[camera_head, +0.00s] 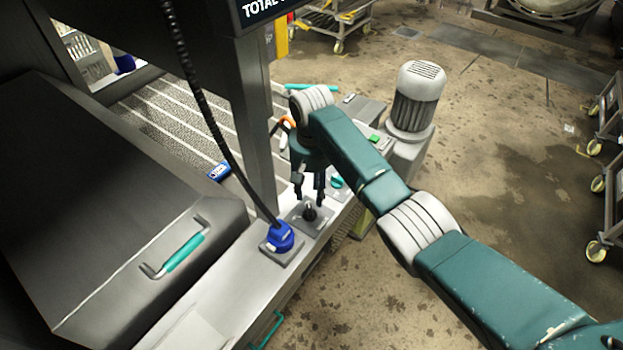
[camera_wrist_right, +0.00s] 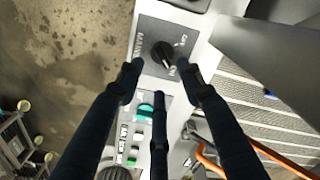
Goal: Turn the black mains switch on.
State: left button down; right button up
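The black mains switch (camera_head: 310,212) is a rotary knob on a square grey plate on the machine's narrow front ledge. In the right wrist view, the knob (camera_wrist_right: 162,54) shows with a pale pointer mark and lettering around it, too small to read surely. My right gripper (camera_head: 309,198) hangs just above the knob, pointing down. In the wrist view its dark fingers (camera_wrist_right: 160,72) are spread apart, with the knob beyond and between the upper two tips. No clear contact shows. My left gripper is not in view.
A blue plug (camera_head: 281,238) with a black corrugated hose stands beside the switch plate. A steel post (camera_head: 256,130) rises close to my right gripper. A teal knob (camera_wrist_right: 147,111) and a green button (camera_wrist_right: 131,162) share the panel. A lid with a teal handle (camera_head: 184,252) lies left.

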notch_tip(320, 180, up, 5)
jog(key=shift+r, duration=0.1)
jog(key=shift+s, duration=0.1)
dwell(0.6)
